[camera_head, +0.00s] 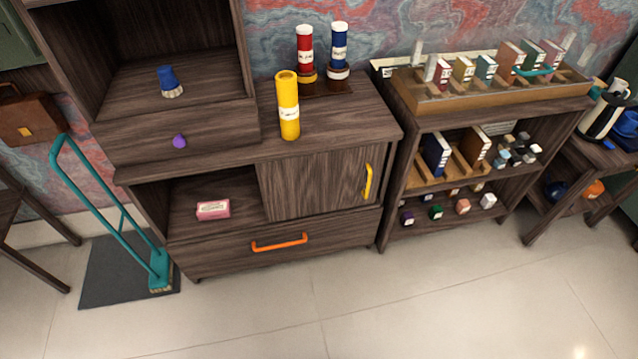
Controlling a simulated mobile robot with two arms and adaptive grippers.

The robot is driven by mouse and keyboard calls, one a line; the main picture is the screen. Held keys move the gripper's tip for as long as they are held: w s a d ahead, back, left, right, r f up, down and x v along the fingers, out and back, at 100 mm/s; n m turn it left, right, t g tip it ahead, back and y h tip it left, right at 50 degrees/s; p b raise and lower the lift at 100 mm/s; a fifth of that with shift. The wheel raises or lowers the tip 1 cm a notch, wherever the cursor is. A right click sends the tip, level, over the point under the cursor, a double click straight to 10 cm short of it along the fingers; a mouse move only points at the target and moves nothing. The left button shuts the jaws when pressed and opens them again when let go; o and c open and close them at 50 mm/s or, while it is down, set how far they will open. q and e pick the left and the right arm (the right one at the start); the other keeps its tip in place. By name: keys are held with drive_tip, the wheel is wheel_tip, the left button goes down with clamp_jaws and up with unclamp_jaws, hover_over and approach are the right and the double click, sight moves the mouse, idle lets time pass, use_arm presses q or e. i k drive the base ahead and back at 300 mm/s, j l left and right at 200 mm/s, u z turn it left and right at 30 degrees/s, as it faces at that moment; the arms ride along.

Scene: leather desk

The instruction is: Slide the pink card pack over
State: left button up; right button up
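The pink card pack (213,210) is a small box with a pale label. It lies flat in the open left compartment of the low dark wood cabinet, on the compartment floor near its front edge. The sliding door (315,186) with a yellow handle (367,181) covers the right part of that compartment, so what is behind it is hidden. Neither of my grippers shows in the head view.
An orange-handled drawer (279,243) sits below the compartment. A yellow tube (288,105) stands on the cabinet top. A teal-handled tool (117,205) stands on the dark mat (100,283) at left. A shelf unit (392,215) stands at right. The front floor is clear.

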sight(217, 209)
drive_tip(key=i+j, duration=0.35)
drive_tip(key=j, duration=0.15)
drive_tip(key=i+j, duration=0.35)
drive_tip(key=j, duration=0.15)
drive_tip(key=i+j, duration=0.35)
drive_tip(key=j, duration=0.2)
